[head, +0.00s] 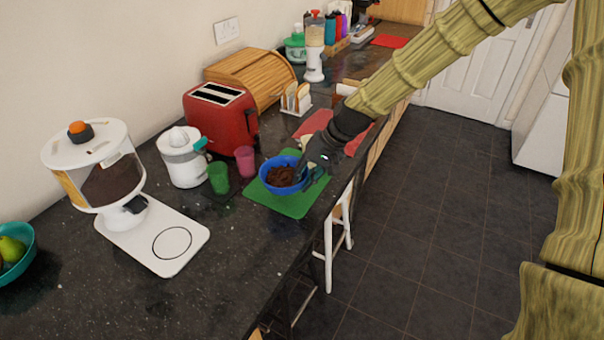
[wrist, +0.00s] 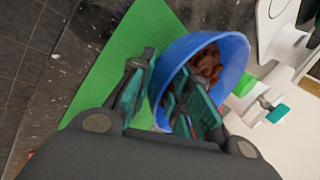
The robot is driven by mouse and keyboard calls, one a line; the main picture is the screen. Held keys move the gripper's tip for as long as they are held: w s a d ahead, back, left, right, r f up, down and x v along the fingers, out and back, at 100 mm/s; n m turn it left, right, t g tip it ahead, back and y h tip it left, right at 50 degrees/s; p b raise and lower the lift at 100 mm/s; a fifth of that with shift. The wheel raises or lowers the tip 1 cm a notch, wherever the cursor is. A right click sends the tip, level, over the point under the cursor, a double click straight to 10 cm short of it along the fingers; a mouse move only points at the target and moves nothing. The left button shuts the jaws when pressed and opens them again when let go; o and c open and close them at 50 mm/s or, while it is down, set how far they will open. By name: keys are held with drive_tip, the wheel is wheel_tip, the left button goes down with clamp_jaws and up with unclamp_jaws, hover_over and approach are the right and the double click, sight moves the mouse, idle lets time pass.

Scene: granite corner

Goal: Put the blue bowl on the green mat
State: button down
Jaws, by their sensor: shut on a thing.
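The blue bowl (head: 276,186) holds brown pieces and shows over the green mat (head: 290,206) on the dark counter in the head view. In the wrist view the blue bowl (wrist: 236,60) is tilted in the picture, with the brown contents inside. My gripper (head: 312,170) is at the bowl's right side. In the wrist view my gripper (wrist: 165,100) has one finger outside the bowl and one inside, shut on its wall. The green mat (wrist: 115,70) lies below. I cannot tell whether the bowl's base touches the mat.
A green cup (head: 219,178) and a pink cup (head: 245,161) stand left of the mat. A white juicer (head: 183,160), a red toaster (head: 220,118) and a white dispenser (head: 150,235) are further left. A red mat (head: 313,125) lies behind. The counter's front edge is close on the right.

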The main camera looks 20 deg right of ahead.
drive_tip(key=w, duration=0.3)
drive_tip(key=shift+w+d+f+p, duration=0.1)
drive_tip(key=shift+d+f+p, duration=0.1)
drive_tip(key=shift+d+p, duration=0.15)
drive_tip(key=shift+w+d, duration=0.2)
drive_tip(key=shift+w, duration=0.2)
drive_tip(key=shift+f+p, duration=0.8)
drive_tip(key=shift+f, duration=0.95)
drive_tip(key=shift+w, duration=0.1)
drive_tip(key=c, duration=1.6)
unclamp_jaws()
drive_tip(key=shift+f, duration=0.1)
drive_tip(key=shift+b+v, duration=1.2)
drive_tip(key=shift+v, duration=4.85)
drive_tip(key=shift+a, duration=0.1)
